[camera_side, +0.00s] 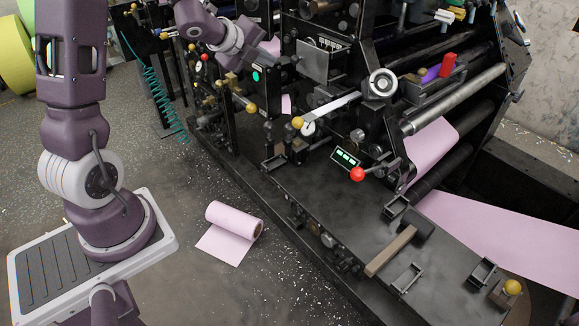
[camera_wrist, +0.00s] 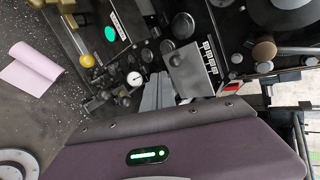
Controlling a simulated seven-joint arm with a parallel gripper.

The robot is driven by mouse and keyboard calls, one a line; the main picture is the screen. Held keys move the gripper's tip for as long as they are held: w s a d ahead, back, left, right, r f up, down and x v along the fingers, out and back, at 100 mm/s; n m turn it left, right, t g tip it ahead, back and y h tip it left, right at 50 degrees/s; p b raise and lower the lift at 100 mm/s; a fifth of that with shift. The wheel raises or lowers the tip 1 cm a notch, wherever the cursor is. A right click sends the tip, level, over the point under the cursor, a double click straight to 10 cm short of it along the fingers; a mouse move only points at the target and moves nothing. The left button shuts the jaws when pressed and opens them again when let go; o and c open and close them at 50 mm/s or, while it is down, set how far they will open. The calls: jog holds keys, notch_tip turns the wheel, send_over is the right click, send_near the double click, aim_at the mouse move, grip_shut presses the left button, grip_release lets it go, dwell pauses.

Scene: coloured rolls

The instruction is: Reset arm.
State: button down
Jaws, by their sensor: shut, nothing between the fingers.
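My gripper (camera_wrist: 158,88) shows in the wrist view as two grey fingers side by side, shut and with nothing held. It is in front of the black machine's panels and gauges, and I cannot tell how far from them. In the side view my arm's wrist is at the top, beside the machine's left end, and the fingertips are hard to make out. A pink roll (camera_side: 235,217) lies on the floor with a sheet partly unrolled. It also shows at the left of the wrist view (camera_wrist: 32,68), well apart from my gripper.
The large black machine (camera_side: 330,215) fills the middle and right, with levers, yellow knobs and a red ball knob (camera_side: 357,174). A pink web (camera_side: 510,240) runs from its rollers. A yellow-green roll (camera_side: 14,62) stands at far left. Floor around the pink roll is clear.

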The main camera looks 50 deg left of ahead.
jog(key=s+d+r+n+g+y, duration=0.1)
jog(key=s+d+r+n, duration=0.4)
jog(key=s+d+n, duration=0.25)
jog(key=s+d+r+n+g, duration=0.2)
jog(key=s+d+r+n, duration=0.2)
jog(key=s+d+n, duration=0.3)
jog(key=s+d+f+n+g+h, duration=0.1)
jog(key=s+d+n, duration=0.1)
jog(key=s+d, duration=0.2)
jog(key=s+d+f+n+g+h, duration=0.1)
jog(key=s+d+n+h, duration=0.1)
jog(key=s, duration=0.9)
jog(key=d+n, duration=0.1)
jog(key=d, duration=0.1)
jog(key=shift+s+d+f, duration=0.3)
jog(key=shift+d, duration=0.05)
